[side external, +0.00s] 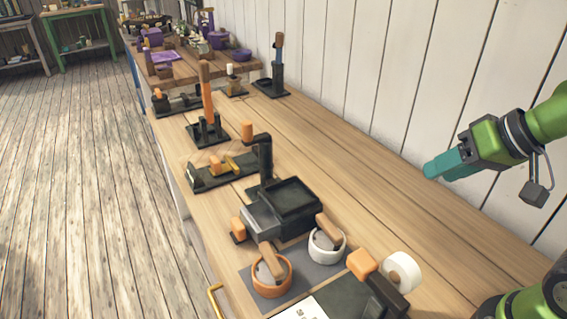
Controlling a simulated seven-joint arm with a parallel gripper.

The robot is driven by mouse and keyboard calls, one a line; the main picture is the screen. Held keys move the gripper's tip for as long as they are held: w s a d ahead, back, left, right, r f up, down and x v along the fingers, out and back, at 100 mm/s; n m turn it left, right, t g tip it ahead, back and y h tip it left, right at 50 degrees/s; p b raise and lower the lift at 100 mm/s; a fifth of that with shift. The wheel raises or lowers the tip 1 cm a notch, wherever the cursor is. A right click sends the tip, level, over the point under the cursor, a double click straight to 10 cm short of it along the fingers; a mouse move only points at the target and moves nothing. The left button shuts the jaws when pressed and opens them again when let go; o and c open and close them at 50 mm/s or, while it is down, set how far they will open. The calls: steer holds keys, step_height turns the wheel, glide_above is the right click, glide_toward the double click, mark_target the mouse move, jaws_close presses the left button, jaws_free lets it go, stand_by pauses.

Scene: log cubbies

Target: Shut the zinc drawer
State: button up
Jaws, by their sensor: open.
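A small dark box (298,203) with a recessed top stands on the wooden bench. A grey section (262,221), which looks like the zinc drawer, sticks out from its left side. An orange knob (238,230) is at the left end of that section. The drawer's inside cannot be made out. My gripper (430,171) is teal, open and empty. It is up at the right near the white wall, well apart from the box, pointing left.
An orange-rimmed pot (271,277) and a white pot (326,246) stand close in front of the box. A black post with an orange top (262,150) stands just behind it. Several tools on black bases stand farther back. The bench between box and wall is clear.

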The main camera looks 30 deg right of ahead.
steer(key=shift+o, duration=1.3)
steer(key=shift+a, duration=0.1)
steer(key=o, duration=0.3)
steer(key=shift+w+a+f+n+g, duration=0.3)
steer(key=shift+w+a+f+g, duration=0.35)
steer(key=shift+f, duration=0.2)
steer(key=shift+o, duration=0.2)
steer(key=n+g+h, duration=0.2)
steer(key=n+g, duration=0.4)
steer(key=n, duration=1.5)
glide_above(237, 223)
step_height(237, 223, down, 3)
step_height(237, 223, down, 17)
steer(key=shift+r, duration=0.1)
